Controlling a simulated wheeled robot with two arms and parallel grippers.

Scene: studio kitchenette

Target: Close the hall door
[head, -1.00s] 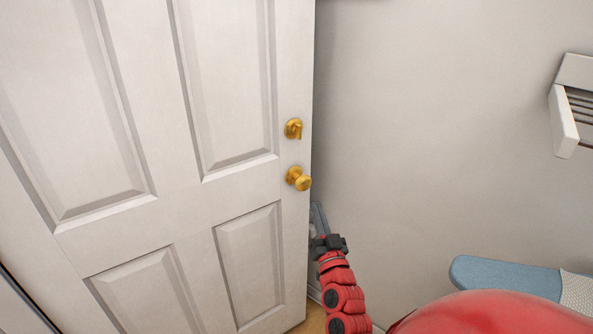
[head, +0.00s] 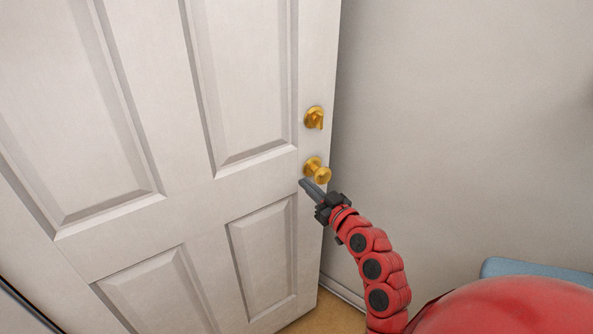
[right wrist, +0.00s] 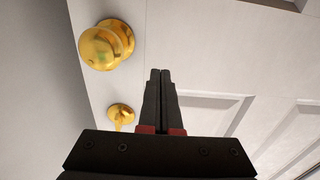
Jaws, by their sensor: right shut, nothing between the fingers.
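The hall door (head: 160,215) is a white panelled door filling the left of the head view. Its free edge stands in front of the wall, and floor shows at its foot. A brass knob (head: 317,170) sits near that edge, with a brass thumb-turn (head: 314,117) above it. My right gripper (head: 303,183) is shut and empty, its tips just below and left of the knob, close to the door face; I cannot tell if they touch it. In the right wrist view the shut fingers (right wrist: 160,75) point at the door beside the knob (right wrist: 106,44). My left gripper is not in view.
A plain wall (head: 450,120) stands behind and to the right of the door. A blue padded surface (head: 530,268) shows at the lower right. A patch of tan floor (head: 332,315) shows at the door's foot.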

